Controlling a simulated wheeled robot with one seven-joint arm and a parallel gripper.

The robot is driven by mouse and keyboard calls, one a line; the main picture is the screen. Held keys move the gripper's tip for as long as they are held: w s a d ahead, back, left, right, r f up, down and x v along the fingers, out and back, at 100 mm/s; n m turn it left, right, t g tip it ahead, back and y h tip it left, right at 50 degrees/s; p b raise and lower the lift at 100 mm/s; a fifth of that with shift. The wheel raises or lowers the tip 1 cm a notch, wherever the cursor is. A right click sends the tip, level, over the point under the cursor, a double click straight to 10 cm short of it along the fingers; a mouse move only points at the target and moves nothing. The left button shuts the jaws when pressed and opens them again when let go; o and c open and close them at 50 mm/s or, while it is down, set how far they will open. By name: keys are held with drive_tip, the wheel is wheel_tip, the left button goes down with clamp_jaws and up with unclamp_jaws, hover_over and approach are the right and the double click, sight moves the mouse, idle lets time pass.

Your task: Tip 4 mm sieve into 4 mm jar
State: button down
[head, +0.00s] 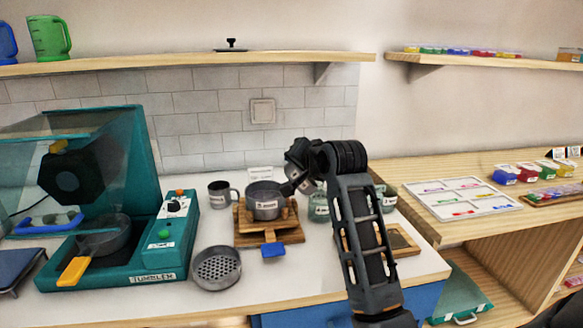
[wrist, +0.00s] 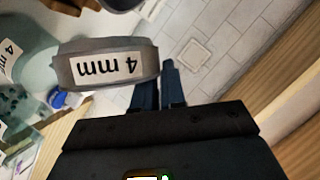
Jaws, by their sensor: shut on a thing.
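My gripper (wrist: 158,88) is shut on the wall of a grey round sieve labelled "4 mm" (wrist: 75,75); the label reads upside down in the wrist view. The sieve's inside is hidden, and I cannot tell its tilt. A pale green glass jar (wrist: 38,62) with a label starting "4 m" is partly in view beyond the sieve, apart from my fingers. In the head view my gripper (head: 292,182) is above the bench between a grey pan and a glass jar (head: 318,207). The held sieve is hard to make out there.
A perforated sieve (head: 217,270) lies in front. Another jar (head: 389,200) is right of my arm.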

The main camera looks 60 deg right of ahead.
drive_tip(key=shift+s+d+r+m+t+b, duration=0.15)
drive_tip(key=shift+s+d+m+t+b, duration=0.55)
drive_tip(key=shift+b, duration=0.4)
drive_tip(key=shift+a+r, duration=0.15)
drive_tip(key=shift+a, duration=0.05)
drive_tip(key=shift+s+d+r+p, duration=0.2)
drive_tip(key=shift+s+d+p, duration=0.1)
drive_tip(key=shift+p, duration=0.3)
drive_tip(key=shift+s+d+y, duration=0.1)
drive_tip(key=shift+s+y, duration=0.05)
drive_tip(key=shift+y, duration=0.15)
drive_tip(key=shift+s+d+m, duration=0.25)
drive_tip(key=shift+s+m, duration=0.05)
drive_tip(key=shift+m, duration=0.3)
drive_tip(key=shift+s+d+m+t, duration=0.2)
drive_tip(key=shift+s+m+t, duration=0.05)
drive_tip(key=shift+m+t, duration=0.05)
drive_tip(key=shift+s+d+f+m+t, duration=0.1)
drive_tip(key=shift+s+d+m+t, duration=0.2)
drive_tip(key=shift+m, duration=0.1)
drive_tip(key=shift+s, duration=0.1)
